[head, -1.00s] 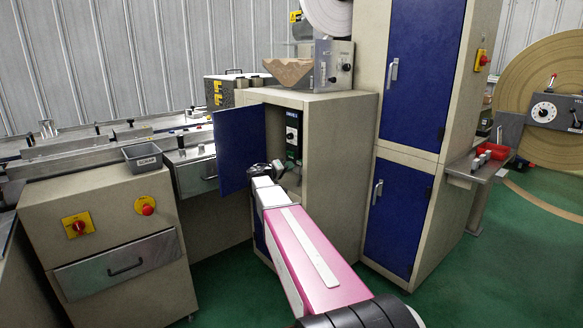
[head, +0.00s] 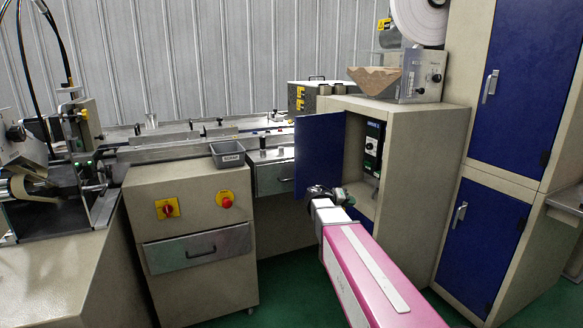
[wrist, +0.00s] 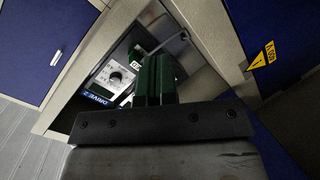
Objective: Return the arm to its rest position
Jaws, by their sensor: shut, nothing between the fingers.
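My arm, with a pink and white link, reaches forward from the bottom right in the head view. My gripper (head: 322,192) is at its far end, in front of the opening of the beige cabinet (head: 420,130). In the wrist view my gripper (wrist: 156,62) shows two dark green fingers shut together, with nothing between them. The blue cabinet door (head: 320,153) stands open to the left of the opening. Inside is a drive unit (head: 373,148) with a dial, and it also shows in the wrist view (wrist: 118,78).
A beige drawer cabinet (head: 195,285) with a red knob and a grey scrap bin (head: 228,155) stands left of the arm. Tall blue-doored cabinets (head: 487,235) stand close on the right. Green floor (head: 270,305) shows between the cabinets.

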